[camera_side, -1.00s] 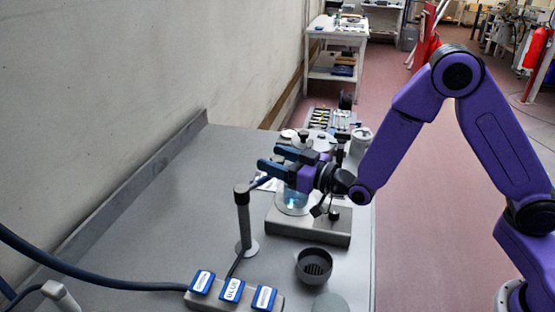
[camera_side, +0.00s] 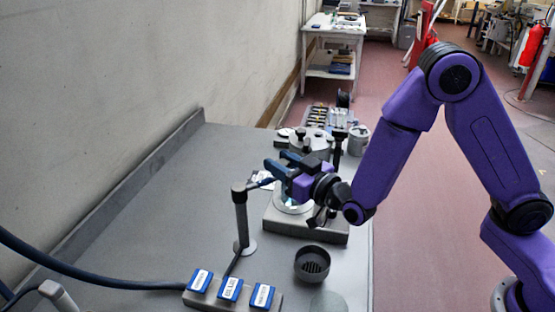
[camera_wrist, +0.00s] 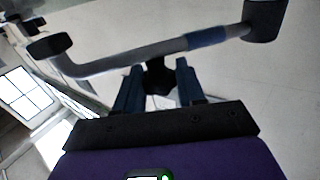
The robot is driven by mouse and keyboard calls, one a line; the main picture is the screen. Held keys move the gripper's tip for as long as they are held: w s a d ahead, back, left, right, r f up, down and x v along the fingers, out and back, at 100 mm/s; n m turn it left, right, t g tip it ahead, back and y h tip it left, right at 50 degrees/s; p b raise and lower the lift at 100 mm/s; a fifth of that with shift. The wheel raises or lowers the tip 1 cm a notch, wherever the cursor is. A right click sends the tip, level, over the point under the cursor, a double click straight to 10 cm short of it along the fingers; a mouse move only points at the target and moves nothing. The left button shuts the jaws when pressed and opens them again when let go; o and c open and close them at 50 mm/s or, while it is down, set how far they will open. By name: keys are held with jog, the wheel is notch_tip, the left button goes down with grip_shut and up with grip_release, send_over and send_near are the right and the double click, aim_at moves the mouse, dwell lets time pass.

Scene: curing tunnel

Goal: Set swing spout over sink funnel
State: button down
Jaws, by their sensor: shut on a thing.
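The swing spout (camera_side: 241,217) is a grey post on a round foot, with a side pipe running right from its top toward my gripper. In the wrist view the bent grey pipe (camera_wrist: 130,60) with a blue sleeve crosses above my fingers, from the post cap at upper right to a dark outlet end at upper left. My gripper (camera_side: 279,162) is shut on the spout, at a dark part between the blue fingers (camera_wrist: 160,68). The sink funnel (camera_side: 312,264), a dark round cup with a slotted bottom, sits nearer the camera, right of the post. In the side view my gripper hides the outlet.
A grey block (camera_side: 305,225) carrying a clear vessel stands below my gripper. A box with several blue labelled tabs (camera_side: 230,289) lies at the front, with a thick hose (camera_side: 100,280) beside it. A grey canister (camera_side: 357,140) stands behind.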

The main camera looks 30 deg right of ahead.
jog(key=s+a+m+g+h, duration=0.5)
jog(key=s+m+h, duration=0.4)
jog(key=h, duration=0.8)
jog(key=shift+m, duration=1.4)
jog(key=shift+a, duration=0.1)
jog(key=c, duration=0.8)
grip_release()
jog(key=shift+o, duration=0.2)
jog(key=v, duration=1.7)
jog(key=shift+a+r, duration=0.15)
